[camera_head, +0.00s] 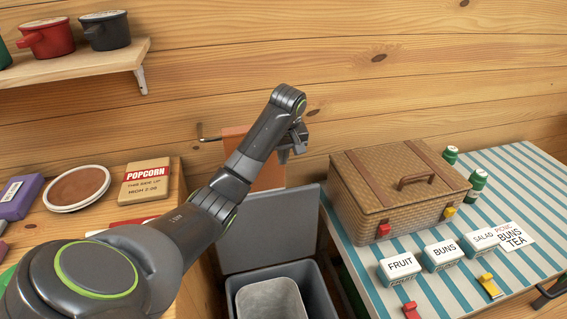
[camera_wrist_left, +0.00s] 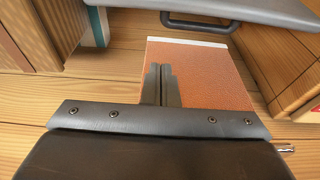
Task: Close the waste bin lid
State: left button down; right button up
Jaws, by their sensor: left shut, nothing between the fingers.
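The grey waste bin (camera_head: 320,300) stands on the floor between the two counters, with a lighter inner bucket inside it. Its grey lid (camera_head: 270,232) stands open, raised at the back of the bin. In the left wrist view a grey panel (camera_wrist_left: 270,12) with a dark handle (camera_wrist_left: 200,24) crosses the top; it looks like the lid. My left gripper (camera_head: 284,156) is above and behind the raised lid, fingers together and empty. Its fingers also show in the left wrist view (camera_wrist_left: 161,80), in front of an orange board.
The orange board (camera_head: 236,142) stands upright by the wooden wall, behind the lid. A wicker basket (camera_head: 385,205) and small labelled boxes sit on the striped table at right. A popcorn box (camera_head: 146,183) and a round plate (camera_head: 76,188) lie on the left counter.

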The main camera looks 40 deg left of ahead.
pick_arm(q)
jog(key=f, duration=0.2)
jog(key=f+p, duration=0.1)
jog(key=f, duration=0.1)
jog(key=d+f+p, duration=0.1)
jog(key=f, duration=0.2)
jog(key=shift+s, duration=0.4)
jog(key=shift+s+d+r+p, duration=0.1)
jog(key=shift+s+d+p, duration=0.2)
